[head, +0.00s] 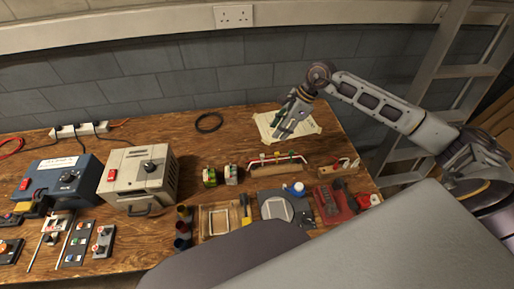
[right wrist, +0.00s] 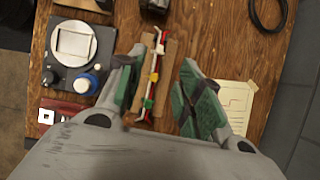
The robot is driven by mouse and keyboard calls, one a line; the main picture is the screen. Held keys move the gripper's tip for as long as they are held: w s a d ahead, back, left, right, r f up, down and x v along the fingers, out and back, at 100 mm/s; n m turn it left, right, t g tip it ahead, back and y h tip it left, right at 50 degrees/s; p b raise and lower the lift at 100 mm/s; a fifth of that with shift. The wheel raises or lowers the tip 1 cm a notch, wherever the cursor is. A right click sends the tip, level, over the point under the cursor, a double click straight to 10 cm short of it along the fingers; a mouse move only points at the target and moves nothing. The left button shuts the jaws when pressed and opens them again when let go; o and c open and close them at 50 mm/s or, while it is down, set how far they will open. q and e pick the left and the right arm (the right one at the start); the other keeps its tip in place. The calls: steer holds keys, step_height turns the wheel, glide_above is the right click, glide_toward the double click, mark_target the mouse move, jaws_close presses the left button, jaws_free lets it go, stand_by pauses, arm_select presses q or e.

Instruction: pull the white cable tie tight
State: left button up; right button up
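A wooden board (head: 277,169) carries a thin bundle of red and white cables (head: 283,155) with small coloured pieces along it. In the right wrist view the board (right wrist: 169,80) lies below and between my fingers, with a yellow piece (right wrist: 153,77) near the bundle's middle. A small white band (right wrist: 160,49) near the upper end may be the white cable tie; I cannot tell for sure. My right gripper (head: 284,126) is open and empty above the table, behind the board. Its green-padded fingers (right wrist: 163,80) are wide apart. My left gripper is not in view.
A paper drawing (head: 287,124) lies under my right gripper. A black cable loop (head: 209,122) lies at the back. A grey box (head: 137,179) stands left.

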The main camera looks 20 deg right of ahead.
mark_target(263, 155)
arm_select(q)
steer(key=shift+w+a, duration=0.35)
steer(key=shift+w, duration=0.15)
arm_select(e)
steer(key=shift+w+d+n+h, duration=0.1)
steer(key=shift+w+n+h, duration=0.05)
steer(key=shift+n+h, duration=0.2)
steer(key=x, duration=0.5)
steer(key=p+x, duration=0.1)
steer(key=x, duration=0.5)
steer(key=shift+s+f, duration=0.1)
steer(key=shift+s, duration=0.1)
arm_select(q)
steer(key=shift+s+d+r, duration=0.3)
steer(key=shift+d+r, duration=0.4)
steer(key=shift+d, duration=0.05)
arm_select(e)
steer(key=shift+x, duration=1.35)
jaws_close()
